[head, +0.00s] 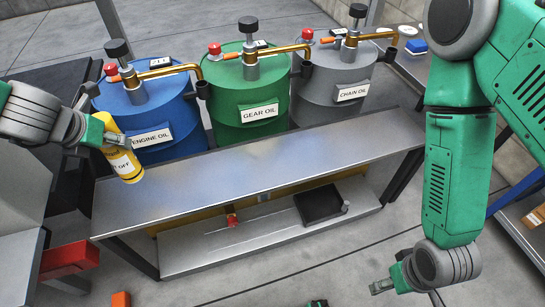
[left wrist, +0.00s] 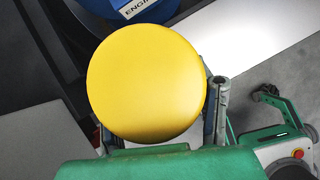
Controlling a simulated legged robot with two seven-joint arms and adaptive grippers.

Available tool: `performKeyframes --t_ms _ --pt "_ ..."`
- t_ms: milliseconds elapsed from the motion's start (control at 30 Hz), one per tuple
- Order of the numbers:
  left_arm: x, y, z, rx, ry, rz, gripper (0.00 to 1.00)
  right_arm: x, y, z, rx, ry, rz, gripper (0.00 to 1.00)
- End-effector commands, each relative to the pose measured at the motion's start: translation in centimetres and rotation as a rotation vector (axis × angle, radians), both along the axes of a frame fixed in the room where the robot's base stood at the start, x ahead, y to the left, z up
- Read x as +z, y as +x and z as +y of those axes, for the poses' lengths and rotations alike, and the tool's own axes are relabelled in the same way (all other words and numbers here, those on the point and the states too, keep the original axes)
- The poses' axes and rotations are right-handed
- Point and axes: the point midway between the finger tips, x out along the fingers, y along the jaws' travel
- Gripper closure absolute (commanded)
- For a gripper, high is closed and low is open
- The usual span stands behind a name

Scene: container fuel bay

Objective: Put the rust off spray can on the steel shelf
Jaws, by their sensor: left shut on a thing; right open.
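The yellow spray can (head: 124,162), with "OFF" readable on its label, is held by my left gripper (head: 112,140). The gripper is shut around its side. The can is slightly tilted and shows in front of the blue drum, at the left end of the steel shelf (head: 260,172). I cannot tell whether its base touches the top. In the left wrist view the can's round yellow end (left wrist: 147,80) fills the middle, between the fingers, and hides much behind it. My right gripper (head: 384,286) is open and empty, low at the right, over the floor.
Blue (head: 135,105), green (head: 240,90) and grey (head: 330,80) oil drums with brass taps stand behind the shelf. Its top is otherwise bare. A lower level holds a black tray (head: 320,203) and a small red item (head: 232,218). A red box (head: 68,257) sits at the lower left.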

Motion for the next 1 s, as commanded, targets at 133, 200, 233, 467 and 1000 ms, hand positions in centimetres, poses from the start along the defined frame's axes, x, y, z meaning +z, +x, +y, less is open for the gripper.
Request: performKeyframes --t_ms 133,200,233,467,1000 --pt "0.5 -0.1 0.0 0.043 0.003 -0.001 1.0 -0.1 0.0 0.0 0.001 0.0 0.0 0.34" --pt "0.6 -0.1 0.0 0.048 0.004 0.0 1.0 -0.1 0.0 0.0 0.001 0.0 0.0 0.34" --pt "0.6 -0.1 -0.1 0.048 0.004 0.0 1.0 -0.1 0.0 0.0 0.001 0.0 0.0 0.34" --pt "-2.4 -0.1 -0.2 0.047 0.004 0.004 1.0 -1.6 0.0 0.0 0.0 0.0 0.0 0.34" --pt "-9.0 -0.1 -0.1 0.046 0.002 0.003 1.0 -4.7 0.0 0.0 0.001 0.0 0.0 0.34"
